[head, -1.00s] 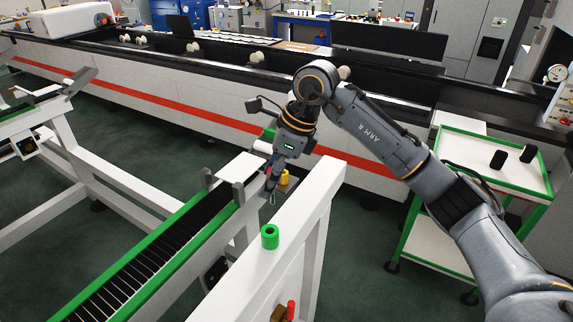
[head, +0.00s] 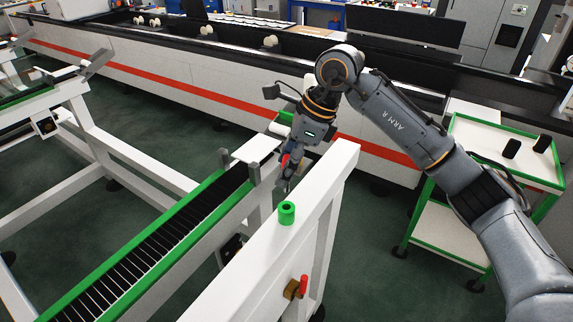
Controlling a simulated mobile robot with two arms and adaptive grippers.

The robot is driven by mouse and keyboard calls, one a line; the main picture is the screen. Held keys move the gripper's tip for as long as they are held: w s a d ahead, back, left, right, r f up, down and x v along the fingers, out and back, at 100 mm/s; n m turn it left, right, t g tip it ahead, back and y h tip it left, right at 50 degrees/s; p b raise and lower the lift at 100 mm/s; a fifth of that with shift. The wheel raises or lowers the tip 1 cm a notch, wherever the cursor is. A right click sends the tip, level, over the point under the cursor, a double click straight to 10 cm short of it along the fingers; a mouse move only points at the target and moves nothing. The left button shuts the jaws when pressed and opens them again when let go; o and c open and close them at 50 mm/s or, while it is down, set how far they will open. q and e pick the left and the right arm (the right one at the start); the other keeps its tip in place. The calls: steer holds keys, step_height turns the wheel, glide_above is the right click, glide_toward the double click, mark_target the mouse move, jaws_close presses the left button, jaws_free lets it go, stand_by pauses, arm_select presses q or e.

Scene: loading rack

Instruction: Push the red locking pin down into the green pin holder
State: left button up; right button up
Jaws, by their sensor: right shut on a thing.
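The green pin holder (head: 287,213) is a short upright cylinder with a dark hole in its top, standing on the white rack beam. My right gripper (head: 287,179) points down just above and beyond the holder in the head view, apart from it. It is shut on a small red piece (head: 285,160), which looks like the red locking pin; the fingers hide most of it. Another red pin-like handle (head: 303,285) sits in a brass-coloured block on the side of the rack, lower down. My left gripper is out of view.
A green-edged roller track (head: 130,272) runs along the left of the white beam (head: 325,190). Metal posts (head: 254,172) stand at its end, close to my gripper. A white cart with green edges (head: 490,150) is at the right. A long white conveyor is behind.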

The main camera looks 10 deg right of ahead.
mark_target(286, 191)
steer(key=shift+f+b, duration=0.9)
steer(key=shift+f, duration=0.3)
steer(key=shift+f+b, duration=1.55)
steer(key=shift+f, duration=0.05)
steer(key=shift+f+b, duration=1.85)
stand_by(0.7)
steer(key=o, duration=1.3)
steer(key=shift+c, duration=0.2)
steer(key=shift+r, duration=0.1)
